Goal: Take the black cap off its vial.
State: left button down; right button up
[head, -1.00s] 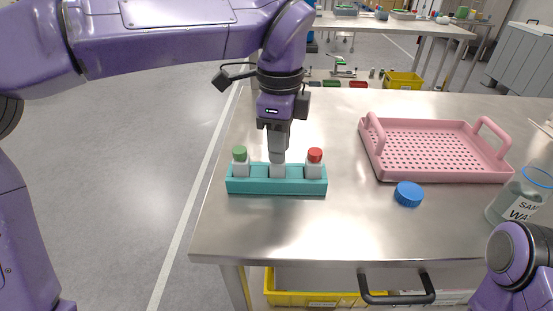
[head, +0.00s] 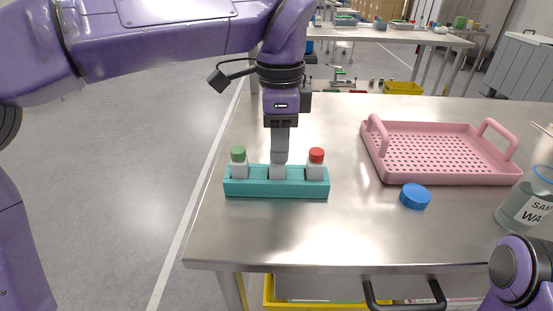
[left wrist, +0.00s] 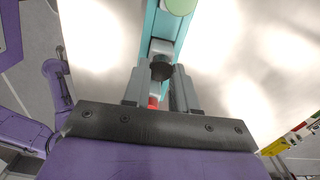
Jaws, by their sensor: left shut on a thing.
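A teal rack (head: 276,188) on the steel table holds three pale vials in a row. The left vial has a green cap (head: 238,153) and the right one a red cap (head: 316,155). The middle vial (head: 277,173) stands in the rack under my left gripper (head: 280,160), which points straight down. The fingers hide its cap in the head view. In the left wrist view the black cap (left wrist: 161,68) shows between the fingertips, and the gripper is shut on it. I cannot tell whether the cap is clear of the vial. My right gripper is out of view.
A pink perforated tray (head: 440,183) with two handles stands to the right. A blue cap (head: 415,196) lies in front of it, and a labelled glass jar (head: 527,205) stands at the right edge.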

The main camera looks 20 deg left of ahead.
pick_arm(q)
jog(key=shift+f+n+b, duration=0.15)
jog(key=shift+n+b, duration=0.25)
jog(key=shift+b, duration=0.05)
jog(key=shift+s+n+b, duration=0.25)
jog(key=shift+n+b, duration=0.35)
jog(key=shift+b, duration=0.05)
jog(key=shift+a+n+b, duration=0.15)
jog(key=shift+n+b, duration=0.5)
jog(key=shift+n, duration=0.05)
jog(key=c, duration=0.8)
grip_release()
jog(key=c, duration=0.3)
